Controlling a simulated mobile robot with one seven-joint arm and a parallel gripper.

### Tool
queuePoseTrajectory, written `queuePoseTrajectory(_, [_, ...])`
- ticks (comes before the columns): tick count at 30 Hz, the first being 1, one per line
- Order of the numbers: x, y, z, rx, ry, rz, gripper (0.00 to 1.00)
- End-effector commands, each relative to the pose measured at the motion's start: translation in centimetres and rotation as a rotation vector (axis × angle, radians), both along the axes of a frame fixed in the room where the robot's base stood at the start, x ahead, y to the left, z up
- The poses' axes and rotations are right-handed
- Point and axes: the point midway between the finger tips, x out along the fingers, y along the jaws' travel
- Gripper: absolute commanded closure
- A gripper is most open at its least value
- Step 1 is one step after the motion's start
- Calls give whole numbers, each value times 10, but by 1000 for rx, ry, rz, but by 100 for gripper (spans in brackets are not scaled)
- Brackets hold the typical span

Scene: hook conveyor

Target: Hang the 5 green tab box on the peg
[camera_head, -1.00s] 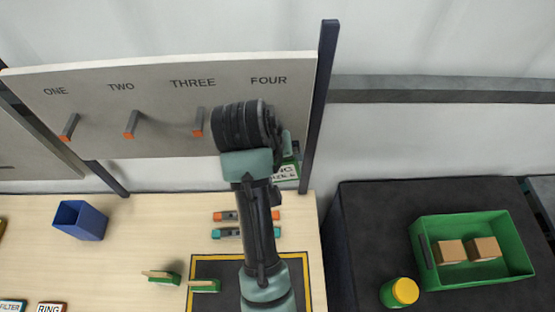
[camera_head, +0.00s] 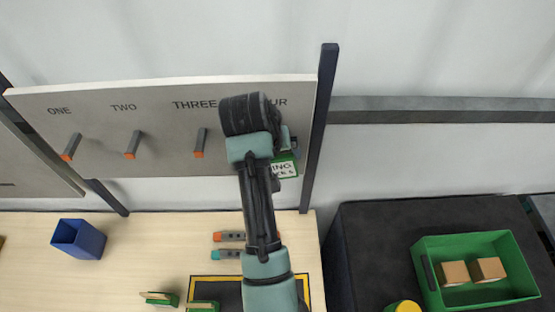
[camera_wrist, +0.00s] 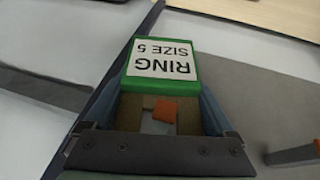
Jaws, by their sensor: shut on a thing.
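My gripper (camera_wrist: 158,118) is shut on a green box (camera_wrist: 160,83) with a white label reading RING SIZE 5, upside down in the wrist view. The box's brown tab (camera_wrist: 131,112) lies between the fingers. An orange peg tip (camera_wrist: 165,111) shows at the tab's opening; I cannot tell whether the peg passes through it. In the head view the box (camera_head: 285,167) is at the board's lower right, under the FOUR label, partly behind my arm. The peg under FOUR is hidden there by my arm.
The grey board (camera_head: 75,95) carries pegs under ONE (camera_head: 71,147), TWO (camera_head: 132,145) and THREE (camera_head: 200,143). A dark post (camera_head: 318,125) stands close right of the box. Below are a blue bin (camera_head: 79,239), tabbed boxes (camera_head: 161,299) and a green crate (camera_head: 428,287).

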Motion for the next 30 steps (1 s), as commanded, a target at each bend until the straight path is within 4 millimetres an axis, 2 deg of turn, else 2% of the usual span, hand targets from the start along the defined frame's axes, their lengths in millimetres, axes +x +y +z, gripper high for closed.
queuePoseTrajectory(12, [21,0,-6,0,-1,0,67])
queuePoseTrajectory(30, [24,0,-8,0,-2,0,67])
